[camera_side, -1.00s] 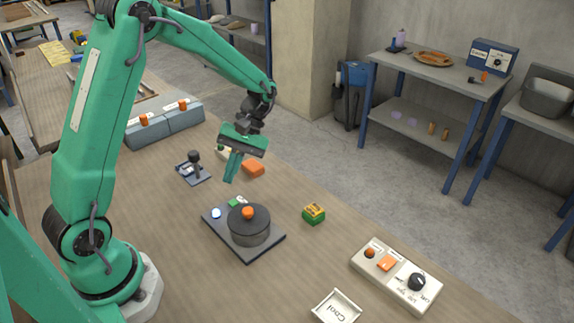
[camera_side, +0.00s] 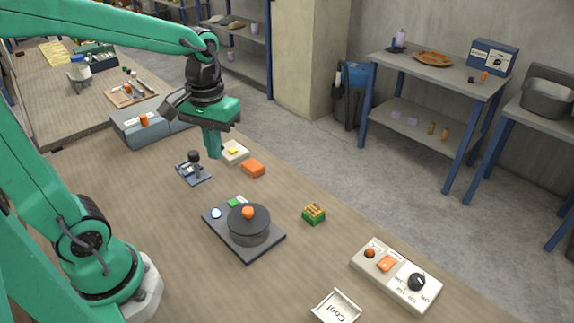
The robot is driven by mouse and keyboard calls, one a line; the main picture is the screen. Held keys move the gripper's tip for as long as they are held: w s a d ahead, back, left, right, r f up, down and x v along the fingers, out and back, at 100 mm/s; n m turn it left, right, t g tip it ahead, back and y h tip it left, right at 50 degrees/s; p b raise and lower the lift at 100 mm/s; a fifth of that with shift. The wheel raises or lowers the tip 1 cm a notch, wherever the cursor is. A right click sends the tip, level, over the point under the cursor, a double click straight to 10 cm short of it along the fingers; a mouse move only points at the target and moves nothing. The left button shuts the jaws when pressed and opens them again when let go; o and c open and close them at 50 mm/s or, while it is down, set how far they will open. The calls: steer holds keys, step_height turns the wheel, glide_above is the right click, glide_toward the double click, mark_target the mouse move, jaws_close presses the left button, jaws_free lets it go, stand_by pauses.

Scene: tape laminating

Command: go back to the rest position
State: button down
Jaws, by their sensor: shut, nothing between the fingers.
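My gripper (camera_side: 213,146) is green, with its fingers shut and pointing down, empty. It hangs above the table (camera_side: 130,215), close to the joystick device and the small white box in the picture, touching nothing that I can make out. A black round pot with an orange knob (camera_side: 249,226) sits on a dark square base (camera_side: 262,249) in front of it. A small green and yellow block (camera_side: 314,214) lies to the right of the base.
A joystick device (camera_side: 194,169), a white box (camera_side: 235,152) and an orange block (camera_side: 253,168) lie near my gripper. A grey box (camera_side: 150,128) stands behind. A control panel (camera_side: 397,275) and a "Cool" tray (camera_side: 337,308) are at the front right.

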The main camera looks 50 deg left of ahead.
steer(key=s+d+r+m+t, duration=0.1)
steer(key=s+r+m+t, duration=0.3)
steer(key=s+t, duration=0.1)
steer(key=shift+s+d+m+t, duration=0.3)
steer(key=shift+d+m+t, duration=0.1)
